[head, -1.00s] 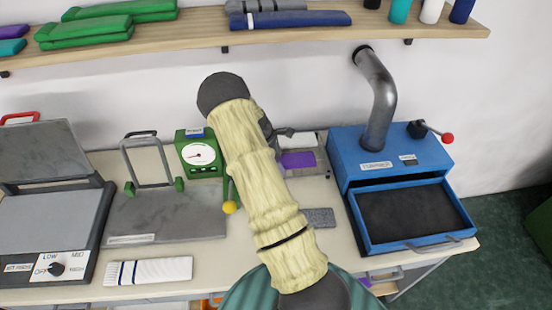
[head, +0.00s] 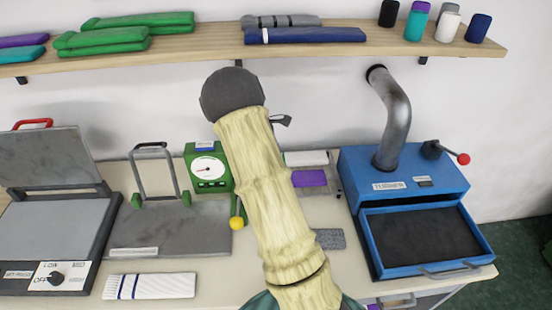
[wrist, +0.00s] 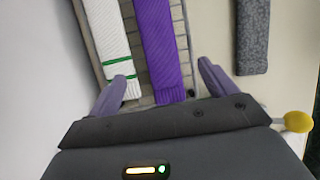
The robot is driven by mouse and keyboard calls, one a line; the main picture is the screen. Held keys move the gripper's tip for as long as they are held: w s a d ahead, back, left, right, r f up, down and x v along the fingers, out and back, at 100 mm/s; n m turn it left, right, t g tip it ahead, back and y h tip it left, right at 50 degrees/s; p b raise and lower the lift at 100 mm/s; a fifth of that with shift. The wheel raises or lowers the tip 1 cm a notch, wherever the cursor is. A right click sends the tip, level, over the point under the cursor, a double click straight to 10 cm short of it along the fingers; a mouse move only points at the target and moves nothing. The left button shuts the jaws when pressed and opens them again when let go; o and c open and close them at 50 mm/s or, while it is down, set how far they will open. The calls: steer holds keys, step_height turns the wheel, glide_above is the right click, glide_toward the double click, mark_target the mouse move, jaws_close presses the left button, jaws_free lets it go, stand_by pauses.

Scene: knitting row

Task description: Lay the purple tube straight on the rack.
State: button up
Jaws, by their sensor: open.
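The purple tube (wrist: 157,45) lies on the rack (wrist: 188,70), beside a white tube with green stripes (wrist: 106,40). In the wrist view the purple tube looks nearly straight along the rack, with a gap between it and the white tube. My gripper (wrist: 160,90) is open and empty, its two fingers apart near the close end of the tubes. In the head view the purple tube (head: 310,178) shows only in part, since my arm hides the rack's left side. My gripper's fingers are mostly hidden there.
A blue machine (head: 411,180) with an open drawer stands further right. A green dial gauge (head: 208,166) and a yellow-knobbed lever (head: 237,223) are to the left. A wooden shelf (head: 205,43) hangs above.

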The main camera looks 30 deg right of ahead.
stand_by(0.4)
steer(key=s+a+r+m+t+y, duration=0.2)
steer(key=s+a+m, duration=0.4)
steer(key=s+a, duration=0.4)
steer(key=s+a+r+m+t+y, duration=0.2)
steer(key=s+a+r+m, duration=0.2)
steer(key=s+a, duration=0.6)
steer(key=s+m, duration=0.1)
steer(key=m, duration=0.1)
steer(key=shift+s+a+r+m+t, duration=0.2)
steer(key=shift+a+r+m+t, duration=0.1)
steer(key=shift+m, duration=0.1)
